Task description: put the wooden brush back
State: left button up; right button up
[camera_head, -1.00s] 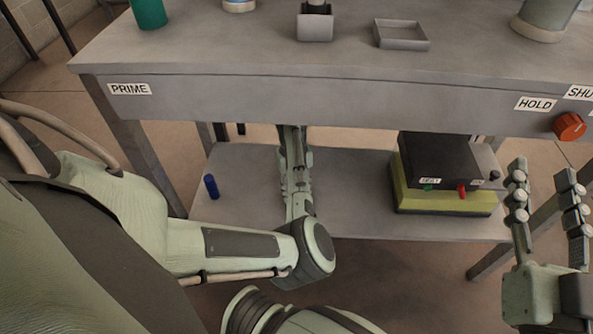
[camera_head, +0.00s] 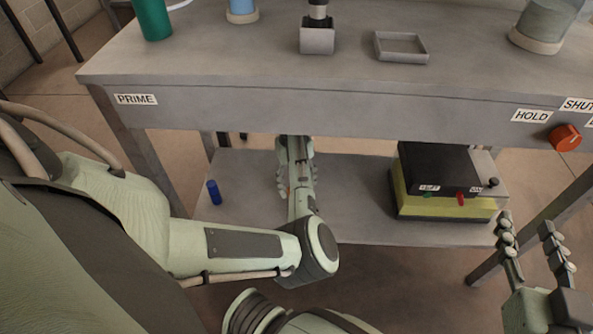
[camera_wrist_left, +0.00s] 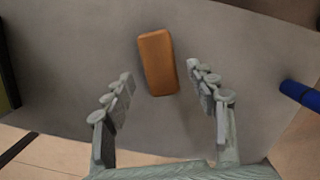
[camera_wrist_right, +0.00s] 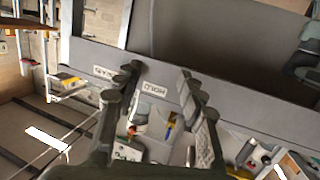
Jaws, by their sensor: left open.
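The wooden brush, seen as an orange-brown block (camera_wrist_left: 157,62), lies on the grey lower shelf (camera_wrist_left: 70,70) in the left wrist view. My left gripper (camera_wrist_left: 160,85) is open, with its fingers on either side of the block's near end and no contact visible. In the head view my left arm reaches under the tabletop, and the left gripper (camera_head: 296,150) is partly hidden by the table edge; the brush is hidden there. My right gripper (camera_head: 528,225) is open and empty at the right, in front of the table.
A blue cylinder (camera_head: 214,192) stands on the lower shelf at left; it also shows in the left wrist view (camera_wrist_left: 300,94). A black and yellow box (camera_head: 440,185) sits at the shelf's right. The tabletop (camera_head: 220,60) holds a square tray (camera_head: 402,60) and a green cup (camera_head: 152,18).

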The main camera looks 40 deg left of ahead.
pick_arm(q)
jog(key=shift+w+a+r, duration=0.1)
jog(key=shift+a+r, duration=0.1)
jog(key=shift+r, duration=0.95)
pick_arm(e)
jog(key=shift+s+d+f+g+h, duration=0.1)
jog(key=shift+d+f+g+h, duration=0.25)
jog(key=shift+f, duration=0.4)
jog(key=shift+s+d+f+g+h, duration=0.15)
jog(key=shift+d+f+g, duration=0.25)
jog(key=shift+f, duration=0.3)
pick_arm(q)
jog(key=shift+d, duration=0.1)
pick_arm(e)
jog(key=shift+d, duration=0.1)
